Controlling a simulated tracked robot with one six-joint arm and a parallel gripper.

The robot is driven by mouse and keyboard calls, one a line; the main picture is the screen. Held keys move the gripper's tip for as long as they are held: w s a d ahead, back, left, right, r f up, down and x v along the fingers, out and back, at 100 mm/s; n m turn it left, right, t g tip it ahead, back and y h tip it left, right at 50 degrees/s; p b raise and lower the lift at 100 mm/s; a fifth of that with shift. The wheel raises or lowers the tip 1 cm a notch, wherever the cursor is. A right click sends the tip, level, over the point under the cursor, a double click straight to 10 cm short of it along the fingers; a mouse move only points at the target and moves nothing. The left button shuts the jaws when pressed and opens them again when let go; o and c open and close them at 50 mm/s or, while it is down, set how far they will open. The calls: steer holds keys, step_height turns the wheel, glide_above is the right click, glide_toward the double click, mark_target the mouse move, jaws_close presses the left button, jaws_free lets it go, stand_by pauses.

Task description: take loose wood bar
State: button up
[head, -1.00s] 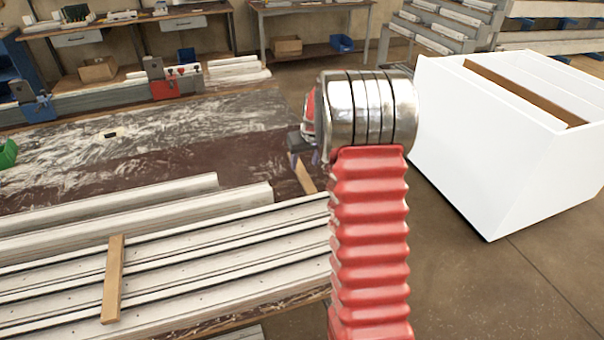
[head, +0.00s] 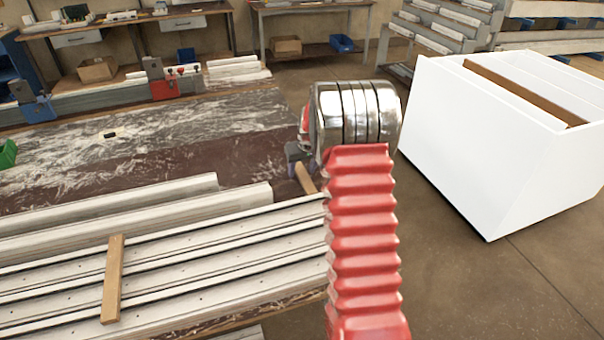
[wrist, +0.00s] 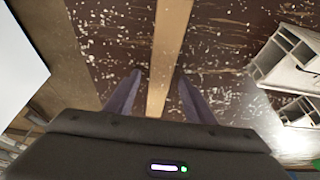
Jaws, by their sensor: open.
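A loose wood bar (head: 305,179) shows beside the ends of the white profiles in the head view, partly hidden by my arm. In the wrist view the wood bar (wrist: 172,32) runs from the top edge down between the two fingers. My gripper (wrist: 160,76) is open, with one finger on each side of the bar and a gap on both sides. In the head view my gripper (head: 297,153) is mostly hidden behind my wrist. A second wood bar (head: 112,278) lies across the profiles at the left.
Long white profiles (head: 200,262) cover the near part of the worn dark bench (head: 200,145). Blue and red clamps (head: 164,88) stand at its back. A large white box (head: 480,140) stands on the floor to the right. The bench's middle is mostly clear.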

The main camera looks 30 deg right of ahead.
steer(key=shift+c, duration=0.5)
steer(key=c, duration=1.1)
